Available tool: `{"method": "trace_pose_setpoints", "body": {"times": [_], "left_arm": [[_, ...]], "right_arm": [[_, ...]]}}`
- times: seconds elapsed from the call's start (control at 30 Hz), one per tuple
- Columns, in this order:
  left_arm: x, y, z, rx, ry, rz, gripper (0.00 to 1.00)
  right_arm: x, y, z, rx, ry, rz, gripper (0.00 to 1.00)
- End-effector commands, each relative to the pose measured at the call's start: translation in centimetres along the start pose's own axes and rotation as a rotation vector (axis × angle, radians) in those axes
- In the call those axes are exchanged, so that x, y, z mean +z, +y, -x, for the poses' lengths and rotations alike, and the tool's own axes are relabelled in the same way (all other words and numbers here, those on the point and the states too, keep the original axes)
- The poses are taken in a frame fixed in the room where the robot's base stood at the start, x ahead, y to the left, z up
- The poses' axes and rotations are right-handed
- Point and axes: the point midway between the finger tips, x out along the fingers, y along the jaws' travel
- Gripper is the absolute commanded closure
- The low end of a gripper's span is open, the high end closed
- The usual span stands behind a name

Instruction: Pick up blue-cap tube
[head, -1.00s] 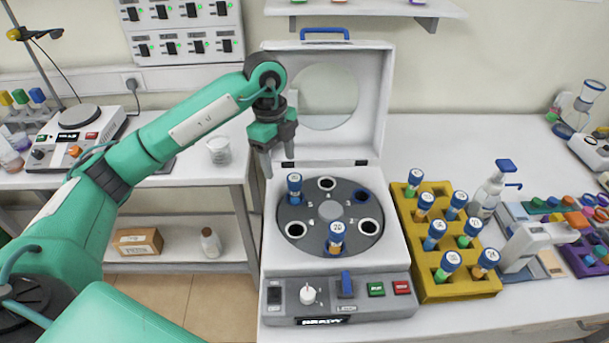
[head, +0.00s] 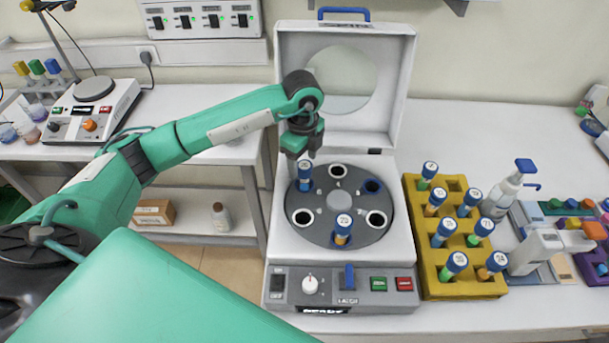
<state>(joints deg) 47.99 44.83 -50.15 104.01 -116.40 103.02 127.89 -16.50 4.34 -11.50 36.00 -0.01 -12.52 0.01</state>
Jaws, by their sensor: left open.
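The open centrifuge (head: 287,252) has a grey rotor with two blue-capped tubes in it. One blue-capped tube (head: 304,177) stands upright at the rotor's back left. The other blue-capped tube (head: 343,229) stands at the rotor's front. My left gripper (head: 303,156) is open, pointing down, directly above and behind the back-left tube in the picture. I cannot tell whether its fingers touch or surround the cap. The right gripper is not in view.
A yellow rack (head: 424,249) with several blue-capped tubes stands right of the centrifuge. The raised lid (head: 399,73) stands behind the rotor. A spray bottle (head: 500,196) stands beyond the rack. A hot plate (head: 93,111) sits on the left bench.

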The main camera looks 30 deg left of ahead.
Motion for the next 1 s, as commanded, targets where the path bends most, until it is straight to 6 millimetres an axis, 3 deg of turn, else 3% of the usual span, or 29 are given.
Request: {"method": "trace_pose_setpoints", "body": {"times": [0.1, 0.3, 0.57, 0.8, 1.0], "left_arm": [[0.0, -0.2, -1.3, 0.004, 0.001, 0.0, 0.38], [0.0, -0.3, -3.7, 0.001, 0.0, 0.0, 0.38], [0.0, -0.3, -4.1, 0.0, 0.0, 0.0, 0.38], [0.0, -0.3, -4.1, 0.0, 0.0, 0.0, 0.85], [0.0, -0.3, -4.1, 0.0, 0.0, 0.0, 0.87]], "right_arm": [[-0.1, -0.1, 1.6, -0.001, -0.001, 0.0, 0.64], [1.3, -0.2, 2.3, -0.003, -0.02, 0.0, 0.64], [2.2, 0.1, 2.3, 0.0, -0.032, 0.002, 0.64], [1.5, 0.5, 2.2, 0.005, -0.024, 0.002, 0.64], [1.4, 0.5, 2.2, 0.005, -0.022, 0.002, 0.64]]}}
